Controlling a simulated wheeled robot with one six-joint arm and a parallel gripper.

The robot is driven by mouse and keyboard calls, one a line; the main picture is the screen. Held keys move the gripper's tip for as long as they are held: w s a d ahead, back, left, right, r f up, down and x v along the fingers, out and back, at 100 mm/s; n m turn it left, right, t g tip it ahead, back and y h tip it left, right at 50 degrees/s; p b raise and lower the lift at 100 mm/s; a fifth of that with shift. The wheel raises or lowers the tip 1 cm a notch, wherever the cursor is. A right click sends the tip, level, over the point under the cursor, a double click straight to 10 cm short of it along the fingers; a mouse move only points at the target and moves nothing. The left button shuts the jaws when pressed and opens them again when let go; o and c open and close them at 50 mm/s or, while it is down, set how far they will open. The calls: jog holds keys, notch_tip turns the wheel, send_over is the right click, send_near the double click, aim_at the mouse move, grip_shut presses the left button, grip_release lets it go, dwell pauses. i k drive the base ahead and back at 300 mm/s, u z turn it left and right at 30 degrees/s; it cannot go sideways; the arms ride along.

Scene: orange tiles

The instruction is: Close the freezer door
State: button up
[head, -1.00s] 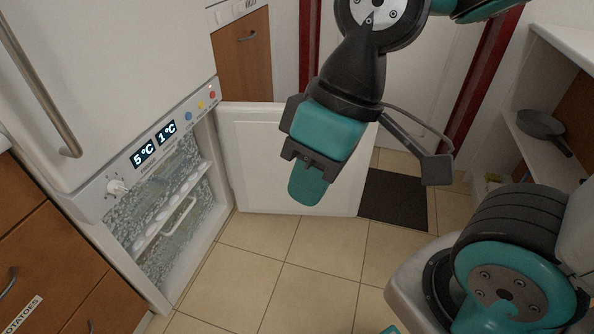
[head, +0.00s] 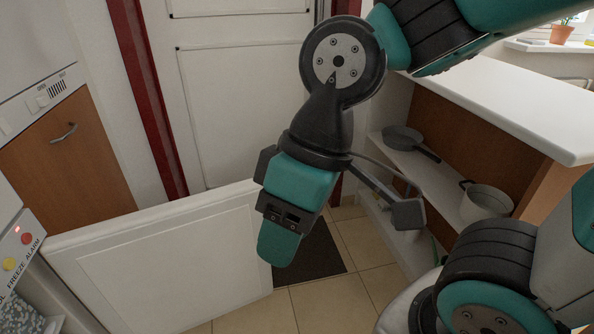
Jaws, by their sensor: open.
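The white freezer door (head: 175,265) stands open in the head view, swung out from the freezer (head: 18,240) at the left edge. Only a strip of the freezer's control panel and a bit of its frosty inside show. My gripper (head: 282,235) hangs in front of the right end of the door and hides part of that edge. It points down and holds nothing that I can see. I cannot tell whether it touches the door.
A dark mat (head: 310,255) lies on the tiled floor (head: 365,300) behind my gripper. A shelf unit at right holds a pan (head: 405,140) and a pot (head: 485,202). A wooden cabinet (head: 65,160) stands behind the freezer door. A closed white door (head: 245,90) with a red frame is at the back.

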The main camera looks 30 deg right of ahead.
aim_at(176, 266)
jog(key=z, duration=0.55)
jog(key=i, duration=1.35)
jog(key=u, duration=0.25)
